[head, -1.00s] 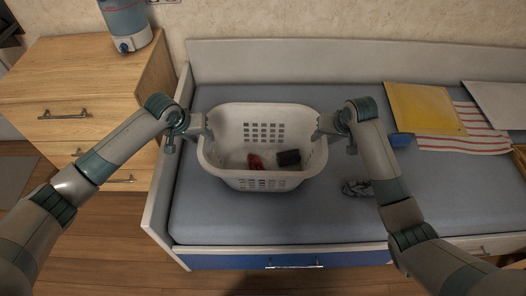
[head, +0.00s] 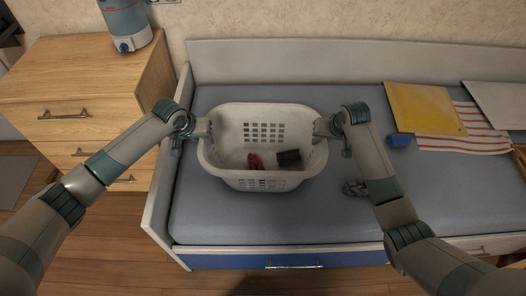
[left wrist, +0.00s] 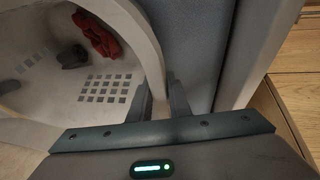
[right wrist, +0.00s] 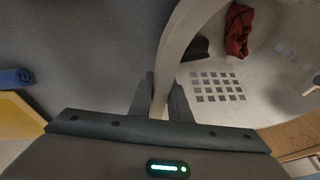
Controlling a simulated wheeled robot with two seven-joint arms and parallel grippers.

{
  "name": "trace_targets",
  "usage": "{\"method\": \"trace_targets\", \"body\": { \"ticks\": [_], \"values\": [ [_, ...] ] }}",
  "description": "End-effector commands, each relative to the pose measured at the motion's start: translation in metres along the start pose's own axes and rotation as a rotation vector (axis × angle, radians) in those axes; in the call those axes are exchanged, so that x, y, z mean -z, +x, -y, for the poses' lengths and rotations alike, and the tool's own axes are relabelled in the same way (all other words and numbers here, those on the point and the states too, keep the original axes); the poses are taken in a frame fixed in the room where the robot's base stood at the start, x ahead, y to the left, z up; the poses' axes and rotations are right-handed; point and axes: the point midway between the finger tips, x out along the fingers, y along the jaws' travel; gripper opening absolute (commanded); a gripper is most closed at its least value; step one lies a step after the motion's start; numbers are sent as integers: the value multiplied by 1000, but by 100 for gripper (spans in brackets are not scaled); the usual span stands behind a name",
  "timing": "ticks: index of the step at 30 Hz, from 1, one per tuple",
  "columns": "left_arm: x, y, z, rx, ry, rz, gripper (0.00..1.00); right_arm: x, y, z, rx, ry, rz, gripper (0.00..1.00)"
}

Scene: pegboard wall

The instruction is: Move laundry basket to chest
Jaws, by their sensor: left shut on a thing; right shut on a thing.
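The white laundry basket (head: 262,182) sits on the blue-grey mattress of the bed, toward its left end. A red cloth (head: 256,161) and a dark item (head: 289,158) lie inside it. My left gripper (head: 207,131) is shut on the basket's left rim; the rim also shows between its fingers in the left wrist view (left wrist: 158,92). My right gripper (head: 319,130) is shut on the right rim, seen between the fingers in the right wrist view (right wrist: 163,85). The wooden chest of drawers (head: 75,75) stands left of the bed.
A blue and white container (head: 125,22) stands on the chest's back right. The bed's side board (head: 160,185) lies between basket and chest. A yellow folder (head: 425,108), a striped cloth (head: 460,144), a blue roll (head: 399,140) and a small patterned item (head: 355,188) lie to the right.

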Motion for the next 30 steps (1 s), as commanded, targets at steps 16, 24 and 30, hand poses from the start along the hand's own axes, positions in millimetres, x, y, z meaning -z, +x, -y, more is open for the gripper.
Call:
{"method": "trace_targets", "body": {
  "ticks": [16, 24, 30],
  "values": [
    [6, -14, -4, -2, 0, -2, 0, 6, -14, 3, 1, 0, -2, 0],
    [14, -32, -8, -3, 0, -2, 0, 14, -32, 7, 1, 0, -1, 0],
    [18, -42, -10, -3, 0, -2, 0, 18, -42, 9, 1, 0, -1, 0]
  ]
}}
